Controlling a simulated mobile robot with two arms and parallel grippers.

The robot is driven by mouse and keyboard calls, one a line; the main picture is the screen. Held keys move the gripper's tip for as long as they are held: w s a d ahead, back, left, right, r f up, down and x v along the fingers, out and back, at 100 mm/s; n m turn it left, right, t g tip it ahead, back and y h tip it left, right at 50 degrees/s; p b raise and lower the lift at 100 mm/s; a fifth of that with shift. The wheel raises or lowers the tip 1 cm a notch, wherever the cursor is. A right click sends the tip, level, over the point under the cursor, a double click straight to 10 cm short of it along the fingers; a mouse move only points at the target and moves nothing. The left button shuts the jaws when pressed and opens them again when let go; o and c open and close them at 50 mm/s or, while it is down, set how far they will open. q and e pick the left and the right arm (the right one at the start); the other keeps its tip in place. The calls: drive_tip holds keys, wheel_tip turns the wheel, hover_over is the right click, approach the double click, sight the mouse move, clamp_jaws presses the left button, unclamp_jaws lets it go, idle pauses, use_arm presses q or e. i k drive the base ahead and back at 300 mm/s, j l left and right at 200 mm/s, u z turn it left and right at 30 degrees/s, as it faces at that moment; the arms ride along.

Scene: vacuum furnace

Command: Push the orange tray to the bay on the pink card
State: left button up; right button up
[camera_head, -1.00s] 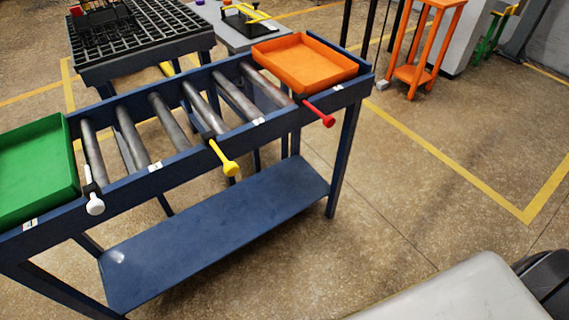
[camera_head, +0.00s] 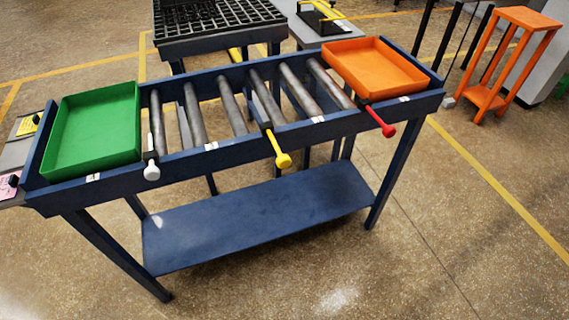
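The orange tray (camera_head: 374,67) sits at the right end of a blue roller conveyor (camera_head: 230,139). A red-knobbed lever (camera_head: 380,122) stands out from the front rail beside it. A green tray (camera_head: 97,132) sits at the left end, next to a white-knobbed lever (camera_head: 152,169). A yellow-knobbed lever (camera_head: 279,150) is near the middle. Neither of my grippers is in view.
The rollers between the two trays are bare. A yellow card (camera_head: 28,125) lies beyond the conveyor's left end. A black grid-topped table (camera_head: 215,25) stands behind. An orange stand (camera_head: 507,62) is at the right. The floor in front is clear.

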sight(375, 70)
drive_tip(key=u, duration=1.8)
drive_tip(key=z, duration=2.35)
drive_tip(key=i+l+u, duration=0.1)
drive_tip(key=l, duration=0.2)
drive_tip(key=i+l, duration=0.25)
drive_tip(key=u, duration=0.05)
